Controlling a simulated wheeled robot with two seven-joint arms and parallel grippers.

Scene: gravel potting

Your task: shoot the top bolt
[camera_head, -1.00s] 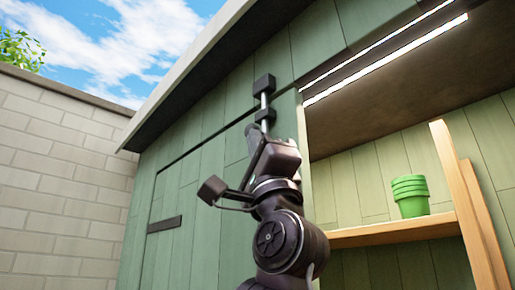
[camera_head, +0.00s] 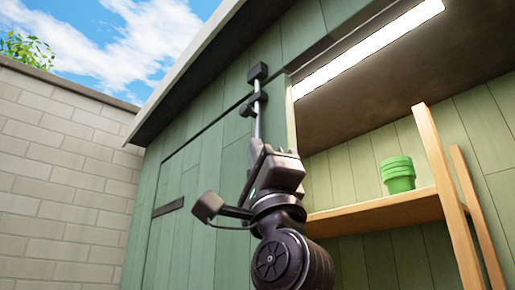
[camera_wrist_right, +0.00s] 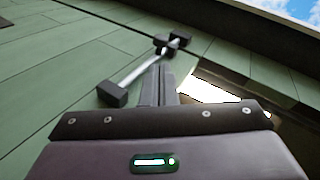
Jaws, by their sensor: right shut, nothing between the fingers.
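The top bolt is a pale metal rod (camera_head: 257,124) with black fittings, upright on the green shed door (camera_head: 207,155). A black block (camera_head: 258,71) sits at its upper end by the door's top edge, and a black knob or guide (camera_head: 247,108) is below it. In the right wrist view the rod (camera_wrist_right: 139,71) runs from a near black block (camera_wrist_right: 112,94) to dark fittings at the far end. My right gripper (camera_head: 257,146) is shut and empty, just below and in front of the rod; in the wrist view its fingers (camera_wrist_right: 158,84) point up beside the rod. They hide the rod's lower part in the head view.
The shed's open bay is on the right, with a lit strip (camera_head: 368,48), a wooden shelf (camera_head: 375,213), stacked green pots (camera_head: 398,175) and a leaning wooden plank (camera_head: 447,190). A pale block wall (camera_head: 65,170) stands at the left. The roof edge (camera_head: 190,75) overhangs the door.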

